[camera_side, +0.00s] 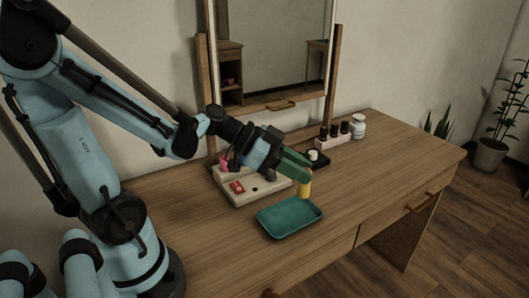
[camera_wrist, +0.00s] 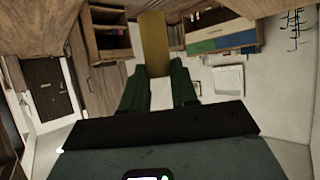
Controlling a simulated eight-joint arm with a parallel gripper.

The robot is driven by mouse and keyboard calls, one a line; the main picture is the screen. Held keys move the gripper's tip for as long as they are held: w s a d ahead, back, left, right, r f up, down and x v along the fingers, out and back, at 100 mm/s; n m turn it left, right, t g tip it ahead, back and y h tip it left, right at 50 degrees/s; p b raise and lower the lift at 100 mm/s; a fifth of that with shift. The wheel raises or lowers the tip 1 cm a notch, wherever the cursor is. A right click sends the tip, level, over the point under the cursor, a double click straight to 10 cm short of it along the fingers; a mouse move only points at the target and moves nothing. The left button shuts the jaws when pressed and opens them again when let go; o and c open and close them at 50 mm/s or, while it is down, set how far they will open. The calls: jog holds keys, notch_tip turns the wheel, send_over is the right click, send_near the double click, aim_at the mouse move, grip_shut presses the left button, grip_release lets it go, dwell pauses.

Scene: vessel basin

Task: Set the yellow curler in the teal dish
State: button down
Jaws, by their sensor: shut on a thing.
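The yellow curler (camera_side: 305,188) hangs roughly upright from the fingertips of my gripper (camera_side: 305,174), which is shut on it. In the side view the curler is at the back right of the teal dish, near its far rim; I cannot tell its exact height. The teal dish (camera_side: 289,218) is a shallow rectangular tray lying on the table, and it looks empty. In the wrist view the curler (camera_wrist: 153,45) sticks out past the green fingers of my gripper (camera_wrist: 159,80). The dish is not visible in the wrist view.
A cream stand (camera_side: 262,192) with a red item (camera_side: 237,187) lies behind and left of the dish. The table's right side is clear.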

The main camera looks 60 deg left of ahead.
jog(key=s+d+r+m+g+h, duration=0.1)
jog(key=s+d+m+g+h, duration=0.2)
jog(key=s+d+m+g, duration=0.15)
send_over(283, 216)
jog(key=shift+m, duration=0.35)
jog(key=shift+f, duration=5.4)
jog(key=shift+f, duration=0.1)
jog(key=c, duration=0.9)
grip_release()
jog(key=shift+o, duration=0.2)
